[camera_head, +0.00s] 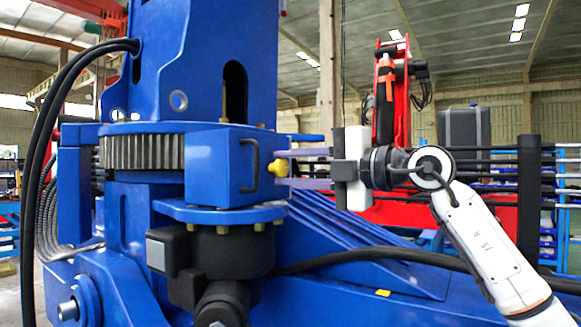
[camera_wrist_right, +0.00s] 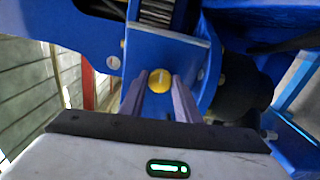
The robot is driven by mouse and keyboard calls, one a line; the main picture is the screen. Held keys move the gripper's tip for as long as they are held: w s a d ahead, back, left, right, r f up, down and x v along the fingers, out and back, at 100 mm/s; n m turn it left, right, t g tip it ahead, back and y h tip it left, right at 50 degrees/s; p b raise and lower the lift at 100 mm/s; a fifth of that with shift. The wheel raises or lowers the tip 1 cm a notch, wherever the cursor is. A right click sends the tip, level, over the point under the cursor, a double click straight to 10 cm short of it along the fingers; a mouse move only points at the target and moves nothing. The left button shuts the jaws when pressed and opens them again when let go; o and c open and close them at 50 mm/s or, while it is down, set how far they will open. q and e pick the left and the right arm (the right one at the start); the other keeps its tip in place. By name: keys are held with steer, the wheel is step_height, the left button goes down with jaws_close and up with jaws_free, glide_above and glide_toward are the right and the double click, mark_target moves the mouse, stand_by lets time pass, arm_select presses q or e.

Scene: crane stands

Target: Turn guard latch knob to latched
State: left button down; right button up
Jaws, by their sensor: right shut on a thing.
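The yellow guard latch knob (camera_head: 278,168) sits on the right side of the blue guard box (camera_head: 220,165), which has a dark handle on its front. My right gripper (camera_head: 287,168) reaches in from the right, its two pale fingers above and below the knob. In the right wrist view the knob (camera_wrist_right: 160,80) lies between the fingertips of the gripper (camera_wrist_right: 160,84), and a line shows across its face. The gripper is shut on the knob. The latched or unlatched marking cannot be made out. My left gripper is not in view.
A toothed ring gear (camera_head: 142,152) is left of the guard box. A black motor (camera_head: 222,250) hangs below it. Black hoses (camera_head: 50,150) run down at the left, and a thick cable (camera_head: 370,255) crosses below my right arm. Blue sloping ribs lie under the gripper.

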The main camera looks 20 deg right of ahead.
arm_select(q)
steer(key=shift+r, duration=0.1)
arm_select(e)
steer(key=shift+m, duration=0.6)
steer(key=o, duration=1)
steer(key=shift+o, duration=0.2)
arm_select(q)
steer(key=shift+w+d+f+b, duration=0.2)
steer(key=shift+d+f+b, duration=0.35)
steer(key=shift+b, duration=0.6)
arm_select(e)
steer(key=v, duration=1)
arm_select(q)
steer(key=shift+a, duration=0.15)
arm_select(e)
steer(key=shift+s+d, duration=0.1)
steer(key=shift+s, duration=0.05)
